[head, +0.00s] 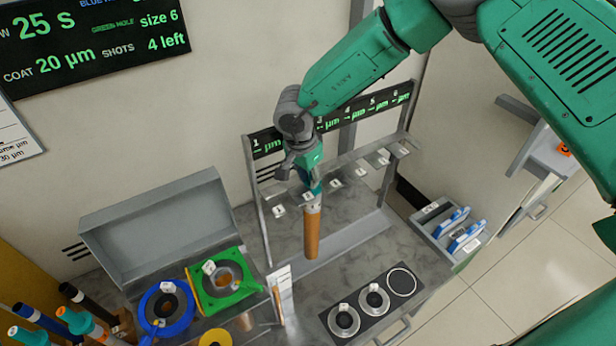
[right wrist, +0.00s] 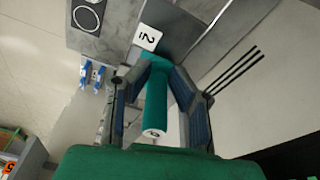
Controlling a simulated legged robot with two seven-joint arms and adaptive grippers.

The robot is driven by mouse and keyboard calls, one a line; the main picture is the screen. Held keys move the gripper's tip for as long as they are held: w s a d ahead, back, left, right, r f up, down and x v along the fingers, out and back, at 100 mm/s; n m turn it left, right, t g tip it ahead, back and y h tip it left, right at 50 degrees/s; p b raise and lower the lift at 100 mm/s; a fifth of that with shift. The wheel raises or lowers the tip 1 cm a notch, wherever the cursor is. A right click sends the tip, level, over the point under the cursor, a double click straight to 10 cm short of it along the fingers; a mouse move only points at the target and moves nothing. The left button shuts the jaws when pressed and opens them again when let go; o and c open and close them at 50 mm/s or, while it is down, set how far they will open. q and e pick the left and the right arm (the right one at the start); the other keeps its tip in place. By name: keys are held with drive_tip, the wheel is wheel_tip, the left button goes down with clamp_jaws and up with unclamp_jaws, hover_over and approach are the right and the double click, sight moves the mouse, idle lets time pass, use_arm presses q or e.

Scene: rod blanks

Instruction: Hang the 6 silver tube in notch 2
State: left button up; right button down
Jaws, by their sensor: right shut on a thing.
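My right gripper (head: 312,188) is shut on the teal upper end of a tube (head: 312,232). The tube's lower part looks orange-copper in the head view, not silver, and hangs upright. In the right wrist view the teal end (right wrist: 157,98) is between the fingers, with a white end face whose mark is too small to read. The rack (head: 262,215) has a row of notches with white tags. The tag for notch 2 (right wrist: 147,37) is right beside the tube in the right wrist view. Whether the tube rests in the notch is unclear. My left gripper is out of view.
A blue ring fixture (head: 147,312) and a green one (head: 240,298) stand at the lower left, near several upright rods. A black plate with round holders (head: 343,320) lies in front. A grey bin with blue items (head: 450,222) is at the right.

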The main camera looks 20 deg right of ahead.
drive_tip(key=shift+f, duration=0.4)
idle(0.4)
drive_tip(key=c, duration=1.3)
unclamp_jaws()
drive_tip(key=shift+c, duration=0.2)
